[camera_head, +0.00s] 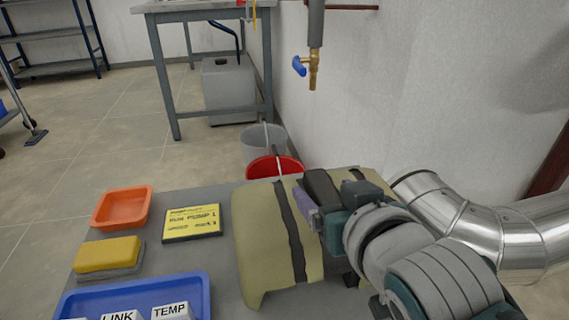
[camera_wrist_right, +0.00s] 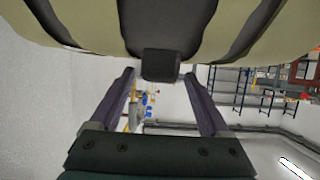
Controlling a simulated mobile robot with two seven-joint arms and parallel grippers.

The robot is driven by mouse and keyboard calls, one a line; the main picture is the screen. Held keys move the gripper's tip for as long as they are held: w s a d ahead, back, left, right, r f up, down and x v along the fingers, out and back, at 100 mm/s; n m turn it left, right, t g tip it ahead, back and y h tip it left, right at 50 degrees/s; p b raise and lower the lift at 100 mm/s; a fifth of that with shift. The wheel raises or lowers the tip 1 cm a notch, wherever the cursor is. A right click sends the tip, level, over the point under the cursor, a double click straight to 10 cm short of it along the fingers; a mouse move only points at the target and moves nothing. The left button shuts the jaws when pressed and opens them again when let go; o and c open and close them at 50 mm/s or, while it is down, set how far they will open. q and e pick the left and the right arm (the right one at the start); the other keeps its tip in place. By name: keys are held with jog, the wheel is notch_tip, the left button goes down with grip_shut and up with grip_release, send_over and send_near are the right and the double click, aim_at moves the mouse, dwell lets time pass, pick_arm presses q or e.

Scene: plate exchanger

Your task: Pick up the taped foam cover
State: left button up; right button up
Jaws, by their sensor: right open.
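The taped foam cover (camera_head: 258,245) is a bulky khaki, rounded piece with dark tape bands, resting at the right end of the grey tabletop. My right gripper (camera_head: 308,207) is at the cover's right part in the head view and hides some of it. In the right wrist view, the cover (camera_wrist_right: 95,22) fills the top of the picture. A dark block (camera_wrist_right: 161,65) on its middle band hangs between the tips of my open right gripper (camera_wrist_right: 159,77). I cannot tell whether the fingers touch it. My left gripper is out of view.
On the grey tabletop (camera_head: 222,195) are an orange tray (camera_head: 122,207), a yellow sponge-like block (camera_head: 107,254), a yellow-and-black sign (camera_head: 192,222) and a blue tray (camera_head: 75,300) with labelled blocks. Silver ducting (camera_head: 500,238) runs at right.

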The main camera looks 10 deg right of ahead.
jog(key=b+x, duration=0.1)
jog(key=x, duration=0.2)
jog(key=shift+w, duration=0.2)
jog(key=shift+s, duration=0.1)
jog(key=shift+c, duration=0.2)
grip_shut()
dwell(0.9)
